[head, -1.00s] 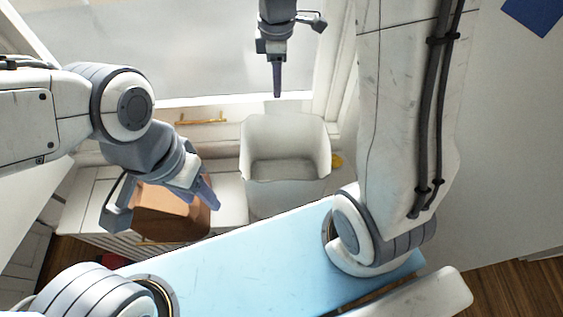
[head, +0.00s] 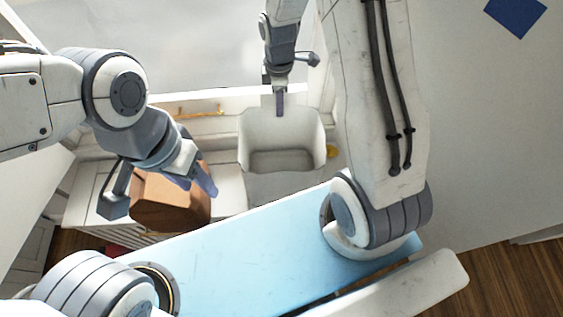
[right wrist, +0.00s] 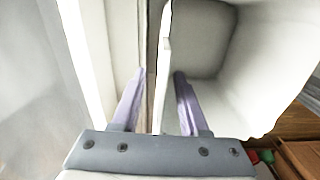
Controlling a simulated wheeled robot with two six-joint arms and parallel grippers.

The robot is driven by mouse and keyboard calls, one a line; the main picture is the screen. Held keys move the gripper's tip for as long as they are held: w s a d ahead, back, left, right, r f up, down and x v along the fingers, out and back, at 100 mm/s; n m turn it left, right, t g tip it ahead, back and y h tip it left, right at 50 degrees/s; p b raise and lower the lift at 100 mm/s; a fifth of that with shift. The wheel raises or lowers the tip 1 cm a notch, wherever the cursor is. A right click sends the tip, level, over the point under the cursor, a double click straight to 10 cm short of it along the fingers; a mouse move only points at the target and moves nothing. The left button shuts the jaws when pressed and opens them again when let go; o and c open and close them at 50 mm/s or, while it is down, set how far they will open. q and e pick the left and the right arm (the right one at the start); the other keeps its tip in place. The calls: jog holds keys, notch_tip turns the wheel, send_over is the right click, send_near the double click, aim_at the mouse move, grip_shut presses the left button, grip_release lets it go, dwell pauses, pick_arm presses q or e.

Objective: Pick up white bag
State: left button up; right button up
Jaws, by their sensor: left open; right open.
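The white bag (head: 255,135) stands upright and open-topped in the middle of the head view, and its hollow inside shows. In the right wrist view the bag (right wrist: 250,60) fills the right side. My right gripper (head: 279,112) is at the bag's far rim. In the right wrist view this gripper (right wrist: 160,75) is open, with one finger outside the rim wall and one inside. My left gripper (head: 208,185) is open over the right part of a brown bag (head: 160,205), and it hides part of that bag.
The brown bag sits on a white surface left of the white bag. A light blue panel (head: 230,250) runs across the front. A yellow object (head: 332,152) lies right of the white bag. A white ledge with a gold handle (head: 197,114) runs behind.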

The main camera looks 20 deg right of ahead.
grip_shut()
dwell(1.4)
